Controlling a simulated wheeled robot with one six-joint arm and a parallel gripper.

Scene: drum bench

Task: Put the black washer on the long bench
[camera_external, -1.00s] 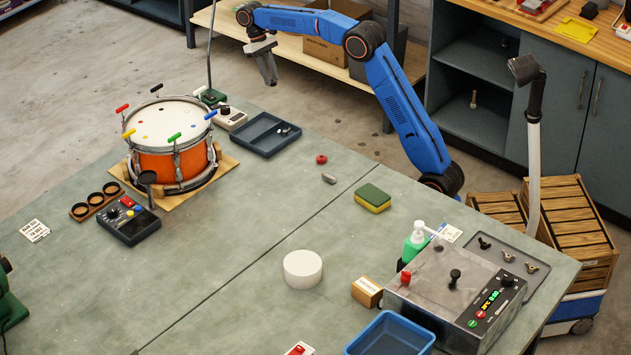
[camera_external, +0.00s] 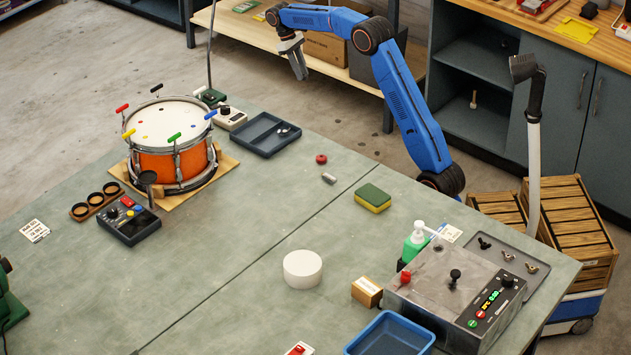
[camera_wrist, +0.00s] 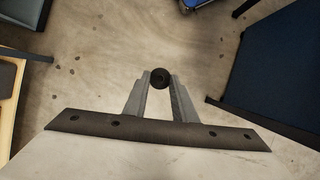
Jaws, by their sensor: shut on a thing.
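The black washer (camera_wrist: 160,78) is a small dark ring in the wrist view, pinched between the two grey fingertips of my gripper (camera_wrist: 160,84). In the external view my gripper (camera_external: 299,72) hangs high at the top centre, over floor behind the large bench; the washer is too small to make out there. The large grey-green bench (camera_external: 235,265) fills the middle and front of that view. A wooden-topped bench (camera_external: 590,52) stands at the upper right. I cannot tell for certain which one is called the long bench.
Bare bench top lies left of the cylinder. A low shelf (camera_external: 325,62) with boxes stands behind my arm.

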